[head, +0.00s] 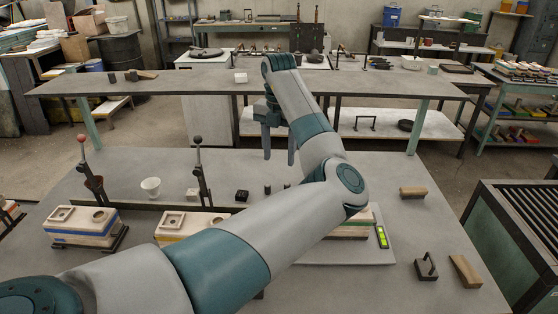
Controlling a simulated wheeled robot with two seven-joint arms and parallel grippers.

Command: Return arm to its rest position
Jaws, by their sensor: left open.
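My left arm reaches in from the lower left across the near grey table (400,215). Its gripper (279,155) hangs with fingers pointing down over the table's far part, open and empty. A mould box with a blue stripe (82,225) stands at the left. A mould box with a yellow stripe (185,226) is partly behind my arm. Another box with red and green layers (348,230) is mostly hidden by my arm. A small white cup (151,187) stands between two upright rods with knobs. My right gripper is not in view.
A small dark cube (241,196) sits near the yellow-striped box. A green level-like bar (382,237), a brown block (412,192), a dark handled tool (426,267) and a wooden wedge (466,271) lie on the right.

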